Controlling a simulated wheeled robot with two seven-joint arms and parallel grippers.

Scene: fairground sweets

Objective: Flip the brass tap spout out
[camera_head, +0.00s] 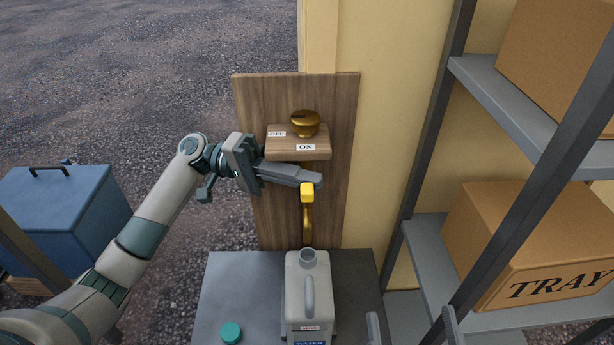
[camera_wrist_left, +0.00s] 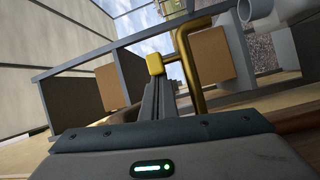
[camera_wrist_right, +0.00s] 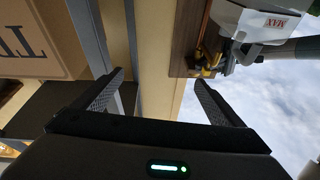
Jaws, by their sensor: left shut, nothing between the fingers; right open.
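The brass tap spout (camera_head: 308,222) is on a wooden board (camera_head: 276,200), with a yellow block (camera_head: 307,192) at its top. Its lower end is above or behind the jug's neck; I cannot tell which. In the left wrist view the bent brass pipe (camera_wrist_left: 189,80) and yellow block (camera_wrist_left: 155,64) are just ahead of my fingers. My left gripper (camera_head: 316,181) is shut and empty, its tips close to the yellow block; contact is unclear. My right gripper (camera_wrist_right: 160,84) is open and empty, low at the right in the head view (camera_head: 411,322).
A brass knob (camera_head: 305,123) sits on a wooden block (camera_head: 298,150) marked OFF and ON, above the spout. A grey jug (camera_head: 309,285) stands on a grey table (camera_head: 222,290) beside a teal cap (camera_head: 231,332). Shelves with boxes (camera_head: 530,240) stand right; a blue cooler (camera_head: 55,215) stands left.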

